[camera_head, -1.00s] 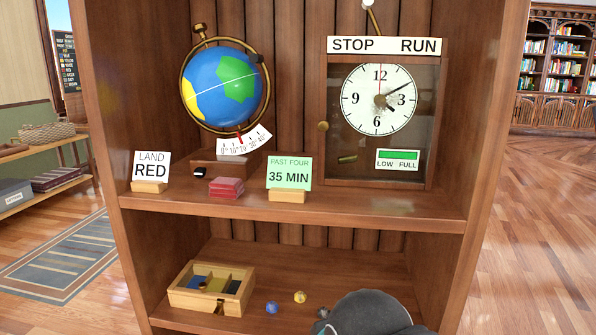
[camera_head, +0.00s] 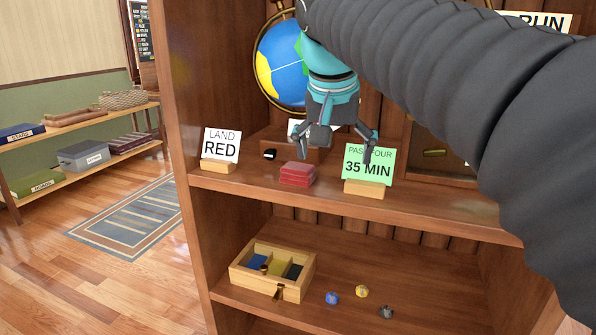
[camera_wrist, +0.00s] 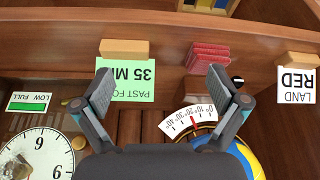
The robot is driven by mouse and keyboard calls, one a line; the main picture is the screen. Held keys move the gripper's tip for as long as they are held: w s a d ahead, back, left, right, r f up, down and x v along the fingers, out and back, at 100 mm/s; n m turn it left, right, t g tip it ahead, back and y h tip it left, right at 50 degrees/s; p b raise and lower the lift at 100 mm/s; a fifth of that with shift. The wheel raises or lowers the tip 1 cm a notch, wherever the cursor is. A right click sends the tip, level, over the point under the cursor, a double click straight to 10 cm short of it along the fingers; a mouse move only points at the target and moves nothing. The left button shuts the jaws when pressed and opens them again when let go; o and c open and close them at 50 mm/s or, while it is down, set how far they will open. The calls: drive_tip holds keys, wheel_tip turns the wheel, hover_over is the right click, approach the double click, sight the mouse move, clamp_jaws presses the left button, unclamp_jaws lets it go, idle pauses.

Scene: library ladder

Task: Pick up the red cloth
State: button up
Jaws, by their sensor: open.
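The red cloth (camera_head: 297,174) lies folded in a small stack on the upper shelf, between the LAND RED card and the green 35 MIN card. It also shows in the wrist view (camera_wrist: 209,57), beyond the tip of the right-hand finger and right of the middle. My gripper (camera_head: 337,148) is open and empty, pointing down above the shelf. In the head view it hangs above and to the right of the cloth, partly in front of the green card. The wrist view shows its two fingers (camera_wrist: 160,80) spread wide, apart from the cloth.
The LAND RED card (camera_head: 221,146) and green card (camera_head: 368,165) stand either side of the cloth. The globe (camera_head: 281,65) stands on a wooden base behind. The clock cabinet (camera_wrist: 40,130) is beside it. A divided box (camera_head: 272,270) and small balls are on the lower shelf.

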drive_tip(key=m, duration=0.2)
approach(298, 167)
drive_tip(key=shift+h, duration=0.4)
drive_tip(key=x, duration=0.2)
drive_tip(key=a+x, duration=0.1)
drive_tip(key=x, duration=0.2)
drive_tip(key=shift+w, duration=0.15)
drive_tip(key=shift+x, duration=2.6)
drive_tip(key=shift+d, duration=0.15)
drive_tip(key=c, duration=1.2)
